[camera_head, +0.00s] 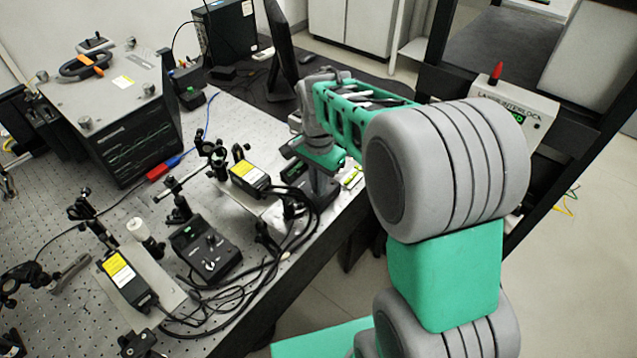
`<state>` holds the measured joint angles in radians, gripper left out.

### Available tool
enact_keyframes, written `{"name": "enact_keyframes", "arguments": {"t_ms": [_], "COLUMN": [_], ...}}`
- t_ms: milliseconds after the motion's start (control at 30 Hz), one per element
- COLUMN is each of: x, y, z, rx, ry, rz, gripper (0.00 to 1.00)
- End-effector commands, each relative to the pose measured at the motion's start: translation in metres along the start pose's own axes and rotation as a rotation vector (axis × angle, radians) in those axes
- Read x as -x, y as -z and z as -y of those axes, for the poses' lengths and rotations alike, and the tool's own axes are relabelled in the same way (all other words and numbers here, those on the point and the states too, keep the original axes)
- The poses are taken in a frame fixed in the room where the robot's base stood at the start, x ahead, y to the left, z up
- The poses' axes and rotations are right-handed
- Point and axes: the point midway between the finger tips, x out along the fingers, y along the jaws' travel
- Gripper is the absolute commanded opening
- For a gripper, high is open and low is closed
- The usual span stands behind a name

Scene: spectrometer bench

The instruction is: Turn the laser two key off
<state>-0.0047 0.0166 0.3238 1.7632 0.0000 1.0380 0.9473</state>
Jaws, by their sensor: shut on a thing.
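My gripper (321,184) points down at the right end of the optical bench, over a black laser control box (296,172). Its fingers are shut on a small part on top of that box, at the place of the key. The key itself is hidden by the fingers, so its angle cannot be told. A second, similar black control box (205,250) with a key and knobs on its top stands nearer, to the left, apart from my gripper.
Two black laser modules with yellow labels (250,174) (122,278) sit on metal plates. Black cables (235,300) loop along the bench's front edge. A large grey instrument (110,105) stands at the back left. A laser interlock box (515,104) with a red light is at the right.

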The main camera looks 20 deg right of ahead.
Motion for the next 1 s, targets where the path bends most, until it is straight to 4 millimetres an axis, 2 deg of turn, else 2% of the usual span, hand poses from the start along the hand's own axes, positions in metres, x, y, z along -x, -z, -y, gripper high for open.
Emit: {"name": "enact_keyframes", "arguments": {"t_ms": [567,767,1000], "x": [0.0002,-0.0002,-0.0006], "y": [0.0001,0.0000,-0.0001], "z": [0.0000,0.0000,-0.0002], "rx": [0.033,0.127,0.321], "ry": [0.000,0.000,-0.001], "rz": [0.000,0.000,0.001], "gripper": [0.00,0.00,0.00]}}
